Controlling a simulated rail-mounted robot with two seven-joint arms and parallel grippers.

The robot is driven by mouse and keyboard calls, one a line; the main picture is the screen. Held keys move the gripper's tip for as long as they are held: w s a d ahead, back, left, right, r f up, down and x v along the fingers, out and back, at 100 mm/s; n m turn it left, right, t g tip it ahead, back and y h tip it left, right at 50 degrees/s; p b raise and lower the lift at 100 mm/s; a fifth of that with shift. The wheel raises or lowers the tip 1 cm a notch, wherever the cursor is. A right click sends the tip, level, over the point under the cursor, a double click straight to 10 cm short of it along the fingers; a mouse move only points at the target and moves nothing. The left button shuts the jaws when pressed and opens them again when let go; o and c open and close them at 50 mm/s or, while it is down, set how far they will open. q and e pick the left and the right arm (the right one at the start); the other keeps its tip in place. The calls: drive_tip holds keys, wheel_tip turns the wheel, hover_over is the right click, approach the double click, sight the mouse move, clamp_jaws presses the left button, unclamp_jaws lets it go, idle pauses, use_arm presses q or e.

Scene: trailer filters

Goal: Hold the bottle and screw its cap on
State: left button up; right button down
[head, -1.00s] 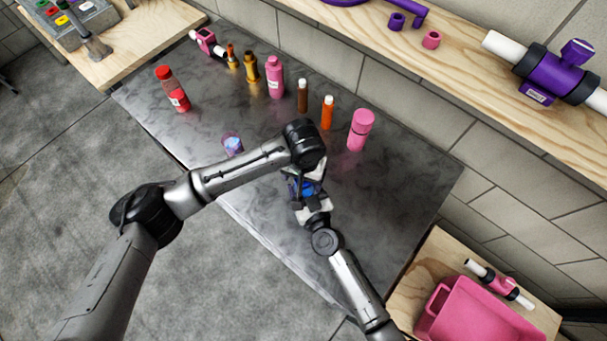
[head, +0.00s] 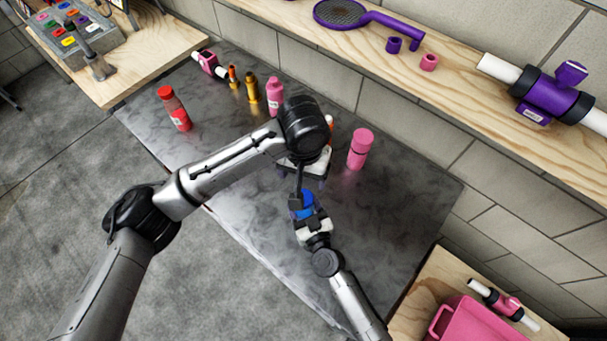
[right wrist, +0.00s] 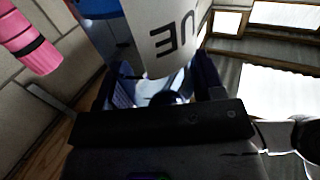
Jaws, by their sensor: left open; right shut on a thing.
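A blue bottle (head: 307,203) is held by my right gripper (head: 304,212) above the dark table. In the right wrist view the bottle's white label (right wrist: 165,35) shows the letters "UE" between the dark blue fingers, with blue body (right wrist: 118,45) beside it. My right gripper is shut on the bottle. My left gripper (head: 303,180) is open, just above and behind the bottle in the head view, apart from it as far as I can see. The cap cannot be told apart from the bottle, so I cannot tell how it sits.
The dark table (head: 400,210) carries a red bottle (head: 174,108), a pink bottle (head: 275,95), brass-coloured bottles (head: 252,88) and a pink cylinder (head: 360,149). My left arm hides part of the table. A wooden shelf (head: 450,75) runs behind; a pink bin (head: 480,325) stands lower right.

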drive_tip(key=shift+c, duration=0.8)
unclamp_jaws()
drive_tip(key=v, duration=1.4)
drive_tip(key=shift+p, duration=0.3)
drive_tip(key=shift+w, duration=0.1)
